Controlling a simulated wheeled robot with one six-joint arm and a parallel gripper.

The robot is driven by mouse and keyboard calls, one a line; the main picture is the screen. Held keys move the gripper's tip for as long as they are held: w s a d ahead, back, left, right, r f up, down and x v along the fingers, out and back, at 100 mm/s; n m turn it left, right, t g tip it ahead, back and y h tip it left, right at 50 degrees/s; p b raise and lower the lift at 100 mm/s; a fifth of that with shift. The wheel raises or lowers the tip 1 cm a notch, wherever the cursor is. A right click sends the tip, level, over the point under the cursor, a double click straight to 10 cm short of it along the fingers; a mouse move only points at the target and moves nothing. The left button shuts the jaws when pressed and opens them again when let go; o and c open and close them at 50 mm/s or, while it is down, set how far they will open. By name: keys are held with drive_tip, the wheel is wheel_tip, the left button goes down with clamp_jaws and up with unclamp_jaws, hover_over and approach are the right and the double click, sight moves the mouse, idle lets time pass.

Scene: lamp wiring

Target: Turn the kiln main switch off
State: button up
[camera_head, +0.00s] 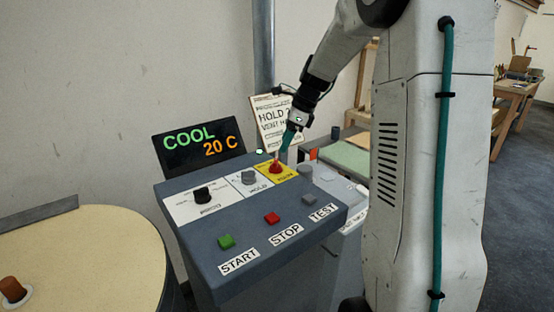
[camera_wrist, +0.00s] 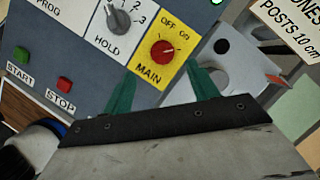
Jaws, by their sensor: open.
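The kiln main switch is a round red knob (camera_wrist: 163,52) on a yellow plate (camera_wrist: 153,71) marked OFF, On and MAIN. In the head view the red knob (camera_head: 275,168) is at the panel's back right corner. Which mark it points to is too small to tell surely. My gripper (camera_wrist: 164,73) is open, its two green fingers spread on either side of the MAIN label, with nothing between them. In the head view my gripper (camera_head: 285,149) reaches down just above the knob; contact cannot be told.
The grey console (camera_head: 205,245) carries a black PROG knob (camera_head: 202,194), a grey HOLD knob (camera_head: 248,177), and START (camera_head: 226,241), STOP (camera_head: 271,217) and TEST (camera_head: 309,199) buttons. The display (camera_head: 198,145) reads COOL 20 C. A paper sign (camera_head: 276,120) stands behind.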

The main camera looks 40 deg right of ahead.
sight(277, 160)
drive_tip(key=x, duration=0.8)
drive_tip(key=shift+w+d, duration=0.1)
drive_tip(key=shift+d, duration=0.1)
drive_tip(key=c, duration=1)
